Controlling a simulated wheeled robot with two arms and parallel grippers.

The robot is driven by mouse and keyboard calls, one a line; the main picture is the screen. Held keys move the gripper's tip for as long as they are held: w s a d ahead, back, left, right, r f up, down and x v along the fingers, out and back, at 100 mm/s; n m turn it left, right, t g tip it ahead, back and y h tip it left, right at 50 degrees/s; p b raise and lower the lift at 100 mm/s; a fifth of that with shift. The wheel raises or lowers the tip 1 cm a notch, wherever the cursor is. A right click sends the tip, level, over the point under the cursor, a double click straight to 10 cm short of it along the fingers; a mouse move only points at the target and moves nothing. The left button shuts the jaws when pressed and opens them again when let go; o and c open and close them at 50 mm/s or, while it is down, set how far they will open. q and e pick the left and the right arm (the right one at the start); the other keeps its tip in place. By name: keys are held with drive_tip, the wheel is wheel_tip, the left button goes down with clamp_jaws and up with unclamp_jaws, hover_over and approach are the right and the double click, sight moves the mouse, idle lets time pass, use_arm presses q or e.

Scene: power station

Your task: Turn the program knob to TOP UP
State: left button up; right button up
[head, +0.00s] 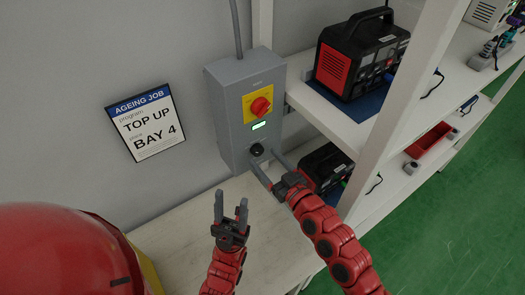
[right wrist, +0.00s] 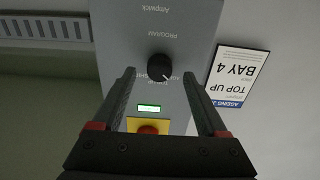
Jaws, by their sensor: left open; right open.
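The program knob (head: 257,150) is a small black round knob low on the front of a grey wall box (head: 228,125). In the right wrist view the knob (right wrist: 160,67) appears upside down, with a pale pointer mark at its lower right and the word PROGRAM on its far side. Other labels around it are partly hidden by my fingers. My right gripper (head: 262,157) is open, its fingertips on either side of the knob with gaps; contact is not visible. My left gripper (head: 231,197) is open and empty, below the box over the bench.
A red switch (head: 260,107) on a yellow plate and a lit green display (head: 259,126) sit above the knob. A job sign (head: 145,123) reads TOP UP, BAY 4. A white shelf (head: 345,128) with a black-and-red charger (head: 358,55) stands close at right.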

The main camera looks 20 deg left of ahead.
drive_tip(key=shift+x, duration=1.15)
clamp_jaws()
